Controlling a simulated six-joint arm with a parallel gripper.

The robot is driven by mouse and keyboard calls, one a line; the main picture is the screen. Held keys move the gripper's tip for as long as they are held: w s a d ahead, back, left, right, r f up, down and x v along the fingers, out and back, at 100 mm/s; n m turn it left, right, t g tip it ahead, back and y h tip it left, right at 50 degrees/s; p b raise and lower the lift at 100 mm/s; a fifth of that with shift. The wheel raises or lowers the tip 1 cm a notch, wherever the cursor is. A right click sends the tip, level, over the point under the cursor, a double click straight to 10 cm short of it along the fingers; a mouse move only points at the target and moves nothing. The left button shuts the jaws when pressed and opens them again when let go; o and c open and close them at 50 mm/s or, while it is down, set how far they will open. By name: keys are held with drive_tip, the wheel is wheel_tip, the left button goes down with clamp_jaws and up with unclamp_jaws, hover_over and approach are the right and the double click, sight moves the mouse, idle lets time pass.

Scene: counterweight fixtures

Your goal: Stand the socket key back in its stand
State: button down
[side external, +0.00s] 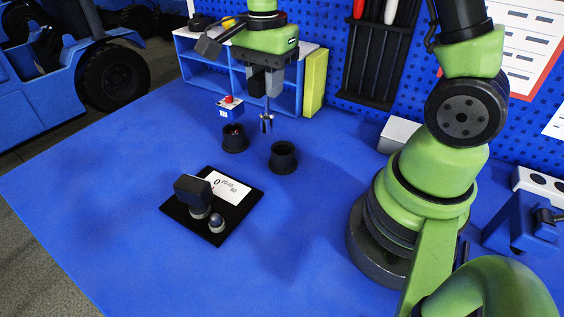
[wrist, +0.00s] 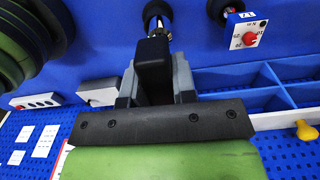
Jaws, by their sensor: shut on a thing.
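My gripper (side external: 265,88) is shut on the socket key (side external: 267,122) and holds it upright above the table. In the wrist view the key's black handle (wrist: 153,58) sits between the jaws, with its metal shaft (wrist: 160,25) pointing away. Two black cup-shaped holders stand on the table. The right one (side external: 283,158) looks empty; the left one (side external: 235,138) has something small and reddish inside. The key hangs behind and between them in the side view, apart from both. I cannot tell for sure which cup is the key's stand.
A black pad (side external: 236,222) with a white label, a dark block (side external: 193,190) and a small ball-topped piece (side external: 216,224) lies in front.

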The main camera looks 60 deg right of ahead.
drive_tip(key=d, duration=0.1)
drive_tip(key=s+d, duration=0.1)
drive_tip(key=d, duration=0.1)
drive_tip(key=shift+r, duration=0.1)
wheel_tip(320, 180, down, 10)
drive_tip(key=shift+s+d, duration=0.15)
drive_tip(key=shift+d, duration=0.1)
drive_tip(key=shift+f, duration=0.55)
drive_tip(key=c, duration=0.9)
unclamp_jaws()
